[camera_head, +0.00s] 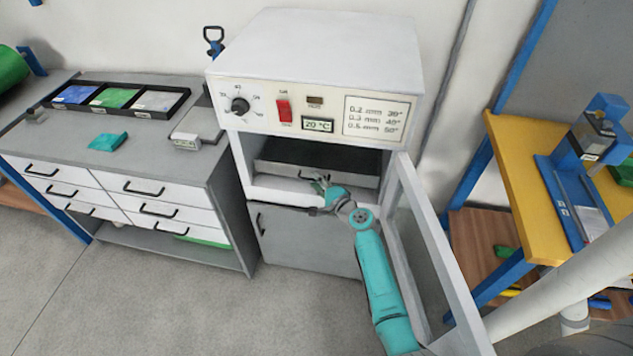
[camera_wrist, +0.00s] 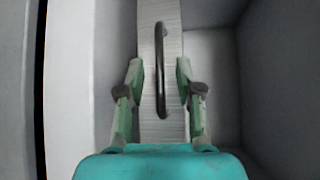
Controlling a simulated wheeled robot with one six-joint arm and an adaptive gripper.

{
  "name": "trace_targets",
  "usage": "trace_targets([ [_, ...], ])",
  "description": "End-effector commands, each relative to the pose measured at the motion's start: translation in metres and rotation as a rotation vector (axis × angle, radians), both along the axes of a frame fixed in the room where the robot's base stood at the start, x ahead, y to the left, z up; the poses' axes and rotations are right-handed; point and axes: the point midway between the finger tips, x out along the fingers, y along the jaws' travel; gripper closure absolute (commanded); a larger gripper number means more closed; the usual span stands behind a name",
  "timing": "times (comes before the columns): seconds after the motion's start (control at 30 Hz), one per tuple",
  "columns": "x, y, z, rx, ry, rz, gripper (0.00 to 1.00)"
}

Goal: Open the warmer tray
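The warmer (camera_head: 315,50) is a white cabinet with its glass door (camera_head: 425,240) swung open to the right. Inside it is a tray with a pale front (camera_head: 285,171) and a dark top, sitting inside the chamber. In the wrist view the tray front (camera_wrist: 147,25) carries a dark bar handle (camera_wrist: 160,70). My gripper (camera_head: 322,183) reaches into the chamber at the tray front. In the wrist view my gripper (camera_wrist: 158,72) is open, with one finger on each side of the handle and gaps visible between. Whether the fingertips touch the tray front cannot be told.
The open door stands close along the right of my arm. A grey-topped drawer cabinet (camera_head: 180,160) with bins (camera_head: 115,97) is at left. A yellow table (camera_head: 520,180) is at right. A lower cupboard door (camera_head: 310,240) is shut below the chamber. The floor in front is clear.

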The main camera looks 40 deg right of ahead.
Motion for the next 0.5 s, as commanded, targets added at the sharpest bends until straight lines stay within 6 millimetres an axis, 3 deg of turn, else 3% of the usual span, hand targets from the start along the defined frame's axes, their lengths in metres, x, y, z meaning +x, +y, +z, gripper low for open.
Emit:
trace_targets([
  [0.37, 0.0049, -0.0002, -0.0009, 0.0, 0.0, 0.0, 0.65],
  [0.5, 0.0048, -0.0002, -0.0009, 0.0, 0.0, 0.0, 1.0],
])
